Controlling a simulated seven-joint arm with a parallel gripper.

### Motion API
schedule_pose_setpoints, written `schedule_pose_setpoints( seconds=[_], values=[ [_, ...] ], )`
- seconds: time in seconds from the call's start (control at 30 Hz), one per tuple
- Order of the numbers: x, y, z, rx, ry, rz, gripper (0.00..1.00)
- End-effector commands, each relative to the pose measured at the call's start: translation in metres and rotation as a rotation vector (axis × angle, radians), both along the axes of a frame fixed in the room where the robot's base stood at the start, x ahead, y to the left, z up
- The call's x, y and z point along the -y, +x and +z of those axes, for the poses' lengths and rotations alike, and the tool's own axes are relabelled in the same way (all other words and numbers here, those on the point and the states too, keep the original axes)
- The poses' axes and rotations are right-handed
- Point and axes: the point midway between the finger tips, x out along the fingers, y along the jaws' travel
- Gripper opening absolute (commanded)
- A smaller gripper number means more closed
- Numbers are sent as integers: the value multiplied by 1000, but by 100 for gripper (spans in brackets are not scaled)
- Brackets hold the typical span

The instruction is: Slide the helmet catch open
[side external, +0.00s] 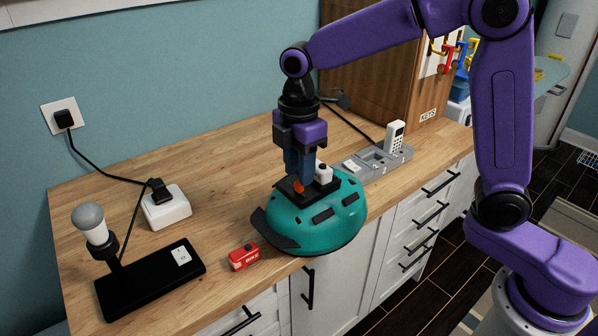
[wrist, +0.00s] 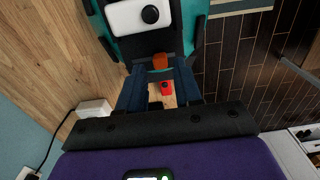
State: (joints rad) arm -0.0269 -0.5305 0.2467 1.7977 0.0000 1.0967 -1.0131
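The teal helmet (side external: 340,225) sits dome-up on the wooden counter near its front edge. A black mount on its top carries a small orange catch (side external: 298,187) and a white block with a black knob (side external: 323,174). In the wrist view the orange catch (wrist: 160,62) shows near the gap between my fingertips, below the white block (wrist: 130,16). My gripper (side external: 299,176) points down over the mount. In the wrist view its blue fingers (wrist: 160,75) are apart, with counter visible between them. Whether they touch the catch I cannot tell.
A red box (side external: 243,256) lies left of the helmet and shows between my fingers (wrist: 167,88). A bulb lamp on a black base (side external: 150,280) and a white adapter (side external: 166,207) stand left. A grey tray (side external: 378,167) lies behind right. The back-left counter is mostly clear.

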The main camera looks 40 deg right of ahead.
Motion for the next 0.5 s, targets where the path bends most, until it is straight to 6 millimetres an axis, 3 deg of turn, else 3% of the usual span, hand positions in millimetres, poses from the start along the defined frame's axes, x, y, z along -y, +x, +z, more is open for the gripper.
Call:
schedule_pose_setpoints(
  seconds=[0.5],
  values=[
    [0, 0, 35, 1, 0, 1, 34]
  ],
)
